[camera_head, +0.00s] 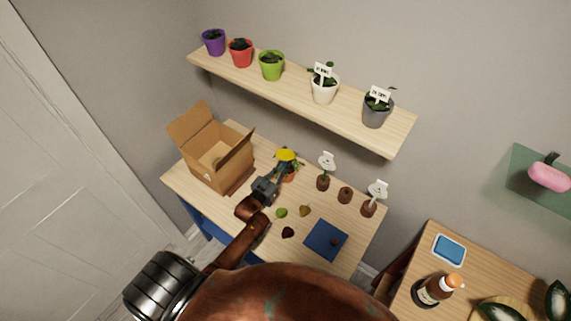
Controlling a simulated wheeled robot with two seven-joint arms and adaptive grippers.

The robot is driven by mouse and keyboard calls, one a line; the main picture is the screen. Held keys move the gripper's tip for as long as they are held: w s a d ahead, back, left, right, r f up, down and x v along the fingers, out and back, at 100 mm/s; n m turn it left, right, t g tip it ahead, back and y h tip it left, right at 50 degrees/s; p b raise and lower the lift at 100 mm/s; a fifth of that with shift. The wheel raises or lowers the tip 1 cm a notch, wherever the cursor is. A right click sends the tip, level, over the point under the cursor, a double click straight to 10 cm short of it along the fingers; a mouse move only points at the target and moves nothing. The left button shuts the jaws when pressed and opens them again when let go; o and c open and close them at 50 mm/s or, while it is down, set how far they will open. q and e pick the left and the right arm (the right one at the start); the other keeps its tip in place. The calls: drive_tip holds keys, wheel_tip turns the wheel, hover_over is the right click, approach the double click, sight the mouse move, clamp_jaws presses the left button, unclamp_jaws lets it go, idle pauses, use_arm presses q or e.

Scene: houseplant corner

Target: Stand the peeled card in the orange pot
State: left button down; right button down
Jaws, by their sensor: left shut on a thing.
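The orange pot (291,178) stands on the wooden table, right of the cardboard box. It is partly hidden by my left gripper (279,172), which comes up from below and reaches to its left side. A yellow piece (286,154), seemingly the peeled card, shows above the pot at the fingertips, with some green around it. My left gripper is shut on it, as far as the small view shows. Whether the card's lower end touches the pot is hidden. My right gripper is not in view.
An open cardboard box (232,164) stands left. Brown pots, two with white cards (327,162), stand right. Several small leaf-like pieces and a blue mat (326,240) lie in front. A shelf (350,124) with potted plants hangs above. A side table (407,300) stands at right.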

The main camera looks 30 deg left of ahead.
use_arm(q)
drive_tip(key=shift+f, duration=0.15)
drive_tip(key=c, duration=2)
unclamp_jaws()
drive_tip(key=shift+c, duration=0.2)
drive_tip(key=s+p, duration=0.4)
drive_tip(key=s, duration=0.6)
drive_tip(key=shift+a+f, duration=0.15)
drive_tip(key=shift+a, duration=0.1)
drive_tip(key=shift+f, duration=0.1)
